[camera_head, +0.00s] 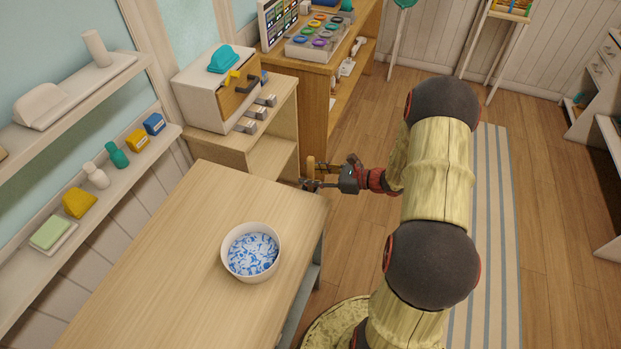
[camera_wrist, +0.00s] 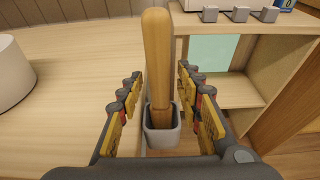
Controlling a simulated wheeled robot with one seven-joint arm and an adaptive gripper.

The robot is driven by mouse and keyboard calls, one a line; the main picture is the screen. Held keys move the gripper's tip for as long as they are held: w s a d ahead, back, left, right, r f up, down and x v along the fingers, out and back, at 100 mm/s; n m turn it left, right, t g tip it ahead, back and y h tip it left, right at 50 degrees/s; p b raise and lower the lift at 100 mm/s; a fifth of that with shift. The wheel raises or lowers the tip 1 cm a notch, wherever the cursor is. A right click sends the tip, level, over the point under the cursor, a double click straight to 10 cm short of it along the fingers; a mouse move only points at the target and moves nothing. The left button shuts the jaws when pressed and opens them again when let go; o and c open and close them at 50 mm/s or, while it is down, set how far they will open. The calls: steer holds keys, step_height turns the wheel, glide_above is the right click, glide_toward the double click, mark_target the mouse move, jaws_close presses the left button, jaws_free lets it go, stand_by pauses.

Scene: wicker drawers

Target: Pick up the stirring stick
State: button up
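The stirring stick (camera_wrist: 157,65) is a smooth, light-brown wooden stick standing nearly upright in a small grey square holder (camera_wrist: 163,139) in the wrist view. Its upper end also shows as a brown sliver in the head view (camera_head: 311,166). My gripper (camera_wrist: 160,76) is open, with one finger on each side of the stick and a visible gap on both sides. In the head view my gripper (camera_head: 318,182) is at the far right corner of the table. The holder is hard to make out there.
A white bowl (camera_head: 229,259) with blue-and-white pieces stands on the wooden table (camera_head: 190,235); the table is otherwise largely clear. A low wooden shelf unit (camera_head: 272,158) bearing a white drawer box (camera_head: 197,98) stands beyond. Wall shelves (camera_head: 130,158) with small items run along the left.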

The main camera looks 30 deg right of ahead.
jaws_close()
stand_by(0.5)
